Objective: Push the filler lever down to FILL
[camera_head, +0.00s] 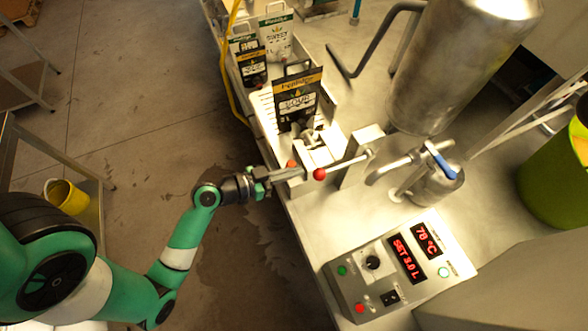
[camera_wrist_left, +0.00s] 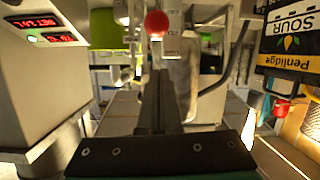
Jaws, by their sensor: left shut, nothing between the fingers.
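The filler lever (camera_head: 345,164) is a thin metal rod with a red ball knob (camera_head: 319,174); it runs from the knob up to a metal filler post (camera_head: 358,150). My left gripper (camera_head: 299,173) is shut and empty, with its fingertips just left of the knob. In the left wrist view the red knob (camera_wrist_left: 156,24) appears just beyond the tips of the shut fingers (camera_wrist_left: 160,75). I cannot tell whether they touch. A pale plate (camera_wrist_left: 172,46) behind the knob has marks too small to read. My right gripper is not in view.
A black Penlidge Sour pouch (camera_head: 297,100) stands beside the filler, with more pouches (camera_head: 250,60) behind it. A control box (camera_head: 395,265) with red displays stands at the front. A steel tank (camera_head: 462,60) and a blue-handled valve (camera_head: 438,160) stand to the right.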

